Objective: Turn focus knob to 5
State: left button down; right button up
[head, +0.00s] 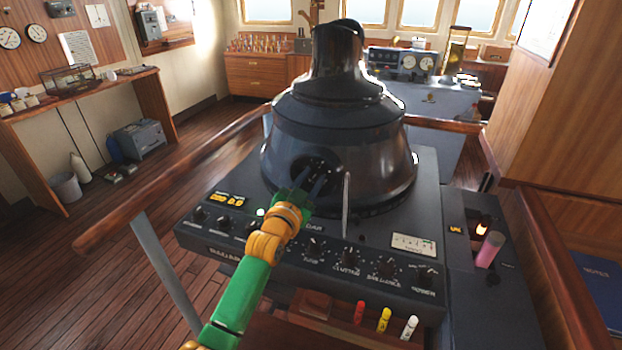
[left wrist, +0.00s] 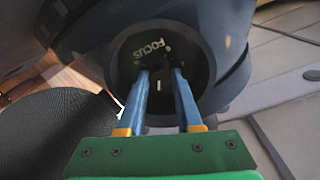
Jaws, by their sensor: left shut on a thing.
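The focus knob (left wrist: 159,88) sits in a round dark recess with the word FOCUS above it in the left wrist view. A short white mark shows on the knob, but no number 5 can be read. In the head view the recess (head: 311,168) is low on the front of the big dark radar hood (head: 338,125). My left gripper (head: 312,178) reaches into it from below. Its two blue fingers (left wrist: 161,76) stand either side of the knob and are shut on it. The fingers partly hide the knob. My right gripper is not in view.
The console front (head: 300,250) below the hood carries several small black knobs. A thin grey rod (head: 346,205) stands upright just right of my left gripper. Red, yellow and white markers (head: 384,320) sit below. A wooden rail (head: 170,185) runs along the left.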

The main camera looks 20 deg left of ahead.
pick_arm(q)
jog(key=n, duration=0.6)
jog(key=shift+r, duration=0.15)
jog(key=shift+p, duration=0.3)
jog(key=c, duration=0.6)
grip_release()
jog(key=shift+w, duration=0.1)
jog(key=shift+w+f, duration=0.15)
jog(key=shift+f, duration=0.05)
jog(key=s, duration=0.7)
jog(key=shift+a+f+b, duration=0.15)
jog(key=shift+a+b, duration=0.1)
jog(key=shift+b, duration=0.15)
